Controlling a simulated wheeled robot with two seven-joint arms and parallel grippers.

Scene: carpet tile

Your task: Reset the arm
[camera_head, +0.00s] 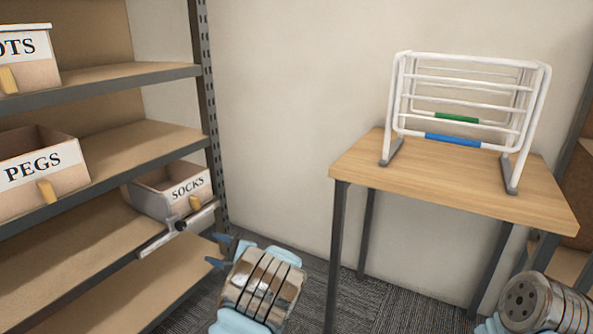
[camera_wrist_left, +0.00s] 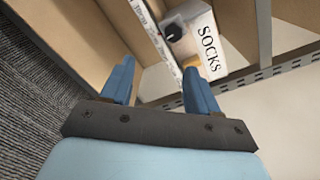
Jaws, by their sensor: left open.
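My left gripper (camera_head: 216,251) is low in the head view, in front of the lower shelves and below the SOCKS bin. In the left wrist view its two blue fingers (camera_wrist_left: 158,85) stand apart with nothing between them, pointing toward the shelf unit. My left arm's metal wrist is at bottom centre of the head view. Part of my right arm shows at the bottom right corner; its gripper is out of view.
A shelf unit (camera_head: 120,146) on the left holds a SOCKS bin (camera_head: 188,186), a PEGS bin (camera_head: 36,168) and another bin (camera_head: 35,73). A wooden table (camera_head: 440,192) on the right bears a white rack (camera_head: 467,75) with green and blue pieces. Carpet (camera_head: 318,290) lies between.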

